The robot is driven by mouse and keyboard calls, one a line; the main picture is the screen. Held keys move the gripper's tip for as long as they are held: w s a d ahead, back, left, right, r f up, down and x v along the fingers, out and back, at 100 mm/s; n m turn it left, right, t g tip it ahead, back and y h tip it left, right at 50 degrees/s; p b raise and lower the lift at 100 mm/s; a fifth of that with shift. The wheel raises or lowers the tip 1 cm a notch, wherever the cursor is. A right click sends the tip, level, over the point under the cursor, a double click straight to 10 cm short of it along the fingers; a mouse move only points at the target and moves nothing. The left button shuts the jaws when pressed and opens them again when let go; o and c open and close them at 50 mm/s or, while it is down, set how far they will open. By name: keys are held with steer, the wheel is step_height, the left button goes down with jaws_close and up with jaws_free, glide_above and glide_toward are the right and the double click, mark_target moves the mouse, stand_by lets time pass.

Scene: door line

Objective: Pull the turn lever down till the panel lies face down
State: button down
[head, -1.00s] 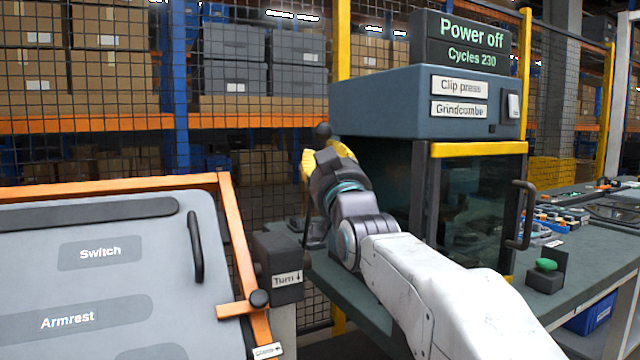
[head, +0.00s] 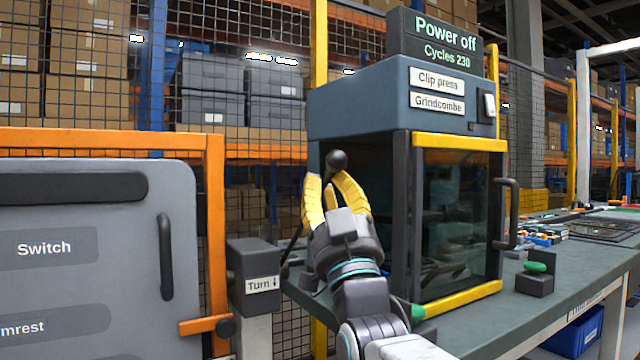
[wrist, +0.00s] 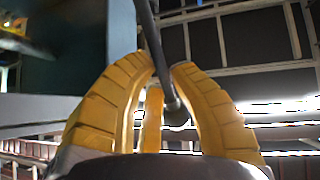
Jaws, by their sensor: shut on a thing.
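The turn lever is a thin dark rod with a black ball knob (head: 336,160). It rises, leaning right, from behind the dark box labelled "Turn" with a down arrow (head: 253,278). My gripper (head: 336,186) is shut on the lever, its yellow fingers around it near the knob. In the wrist view the rod and knob (wrist: 177,113) show between the fingertips (wrist: 160,75). The grey panel (head: 120,255), labelled "Switch", stands at the left with its labelled face towards me, in an orange frame (head: 214,230). Its lower part is cut off.
A clip press (head: 400,105) with a glass door stands on the bench close right of my gripper; its sign reads "Power off". A green button (head: 537,267) sits on the bench further right. Wire mesh (head: 240,60) and shelves stand behind.

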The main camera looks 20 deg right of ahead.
steer(key=shift+s+d, duration=0.1)
stand_by(0.4)
steer(key=c, duration=1)
jaws_free()
steer(key=shift+c, duration=0.2)
steer(key=shift+s+f, duration=0.1)
steer(key=shift+f, duration=0.05)
steer(key=v, duration=1.1)
steer(key=shift+s+f, duration=0.25)
steer(key=shift+s, duration=0.05)
